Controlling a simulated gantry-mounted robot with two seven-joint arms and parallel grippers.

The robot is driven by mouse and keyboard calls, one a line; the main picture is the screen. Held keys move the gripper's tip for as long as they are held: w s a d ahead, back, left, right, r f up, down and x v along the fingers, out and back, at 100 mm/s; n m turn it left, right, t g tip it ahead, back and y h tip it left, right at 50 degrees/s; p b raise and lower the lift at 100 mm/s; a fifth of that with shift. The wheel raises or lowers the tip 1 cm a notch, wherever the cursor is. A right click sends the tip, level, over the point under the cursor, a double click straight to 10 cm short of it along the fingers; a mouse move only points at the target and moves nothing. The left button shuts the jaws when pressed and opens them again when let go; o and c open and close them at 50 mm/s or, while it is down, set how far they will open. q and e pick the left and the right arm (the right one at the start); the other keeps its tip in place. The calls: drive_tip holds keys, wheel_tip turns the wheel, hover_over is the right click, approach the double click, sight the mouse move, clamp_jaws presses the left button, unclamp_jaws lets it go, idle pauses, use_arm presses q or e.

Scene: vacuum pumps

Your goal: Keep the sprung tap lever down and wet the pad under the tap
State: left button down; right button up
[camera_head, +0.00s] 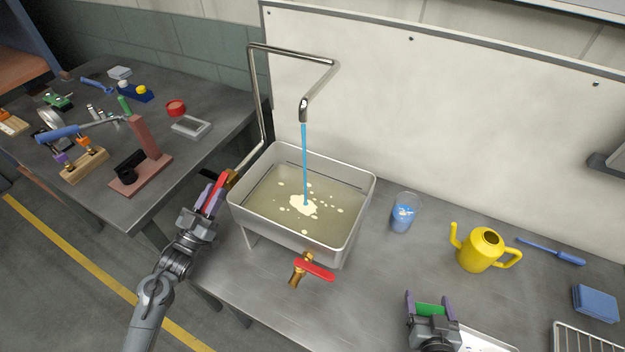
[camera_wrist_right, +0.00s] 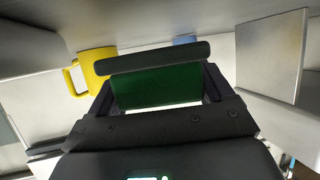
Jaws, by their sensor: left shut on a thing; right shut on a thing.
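The tap spout (camera_head: 304,108) hangs over the metal basin (camera_head: 368,190), and a blue stream of water (camera_head: 305,160) falls from it into the basin. The red tap lever (camera_head: 217,190) is at the basin's left side. My left gripper (camera_head: 212,196) is shut on the lever there; its fingers partly hide it. My right gripper (camera_head: 430,306) is shut on a green pad (camera_head: 428,310), over the bench front, to the right of the basin and away from the stream. The right wrist view shows the green pad (camera_wrist_right: 155,88) between the fingers, with a dark grey strip along its top.
A brass drain tap with a red handle (camera_head: 315,270) sticks out of the basin's front. A clear cup with blue contents (camera_head: 403,213), a yellow watering can (camera_head: 481,250), a blue-handled tool (camera_head: 560,254), a blue sponge (camera_head: 596,303) and a wire rack (camera_head: 590,340) stand to the right.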

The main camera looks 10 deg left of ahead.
drive_tip(key=w+a+r+n+y, duration=0.15)
drive_tip(key=w+a+r, duration=0.25)
drive_tip(key=r, duration=0.4)
drive_tip(key=w+a+r+n+g+y, duration=0.1)
drive_tip(key=w+a+r+y, duration=0.1)
drive_tip(key=w+a+r, duration=0.45)
drive_tip(key=w+a+r+n+y, duration=0.1)
drive_tip(key=w+a+r+n, duration=0.15)
drive_tip(key=r, duration=0.75)
drive_tip(key=a+r+n+g+y, duration=0.1)
drive_tip(key=a+r+n+y, duration=0.15)
drive_tip(key=a+r, duration=0.45)
drive_tip(key=s+a+f+n+g+y, duration=0.4)
drive_tip(key=s+a, duration=0.6)
drive_tip(key=s, duration=0.3)
drive_tip(key=shift+s+a+f, duration=0.2)
drive_tip(key=shift+s+f, duration=0.05)
drive_tip(key=shift+f, duration=0.4)
drive_tip(key=w+a, duration=0.3)
drive_tip(key=w, duration=1.3)
drive_tip(key=shift+w, duration=0.35)
